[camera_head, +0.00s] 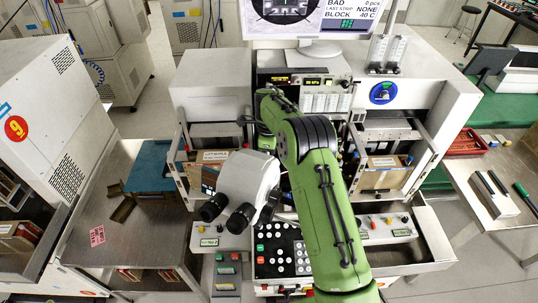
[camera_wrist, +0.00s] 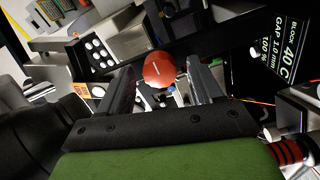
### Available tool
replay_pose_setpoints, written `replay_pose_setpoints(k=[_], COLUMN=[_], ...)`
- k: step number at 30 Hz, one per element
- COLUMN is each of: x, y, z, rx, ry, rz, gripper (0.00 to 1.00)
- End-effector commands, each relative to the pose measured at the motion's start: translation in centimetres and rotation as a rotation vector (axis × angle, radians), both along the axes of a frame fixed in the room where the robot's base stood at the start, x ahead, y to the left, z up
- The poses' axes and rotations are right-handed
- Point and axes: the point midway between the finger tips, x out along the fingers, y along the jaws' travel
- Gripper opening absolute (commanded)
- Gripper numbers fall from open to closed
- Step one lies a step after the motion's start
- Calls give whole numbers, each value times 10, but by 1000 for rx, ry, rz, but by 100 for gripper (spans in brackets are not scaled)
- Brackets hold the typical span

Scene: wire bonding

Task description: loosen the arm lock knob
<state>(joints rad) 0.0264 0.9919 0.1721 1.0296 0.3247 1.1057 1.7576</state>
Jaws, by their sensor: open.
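In the wrist view a round red-orange knob (camera_wrist: 158,68) with a pale line mark shows between the two fingers of my gripper (camera_wrist: 162,76). It is probably the arm lock knob. The fingers are open, one on each side of the knob. I see gaps between knob and fingers, but cannot tell how far down the fingers reach beside it. In the head view my green arm reaches forward to the wire bonding machine (camera_head: 212,84). My gripper and the knob are hidden there behind the arm and the machine parts.
A white microscope head (camera_head: 245,185) with black eyepieces stands close to the left of my arm. A monitor (camera_head: 310,18) is above the machine. A button panel (camera_head: 272,250) lies below. Dark machine parts and a black screen (camera_wrist: 285,45) crowd the wrist view.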

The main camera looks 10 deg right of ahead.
Motion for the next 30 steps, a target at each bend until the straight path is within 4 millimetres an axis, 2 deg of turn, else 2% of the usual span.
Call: replay_pose_setpoints(k=[1,2,12,22,30], x=[0,0,0,0,1], y=[0,0,0,0,0], z=[0,0,0,1,1], rx=[0,0,0,0,0], ry=[0,0,0,0,-1], rz=[0,0,0,51,228], gripper=[65,60,9,8,8])
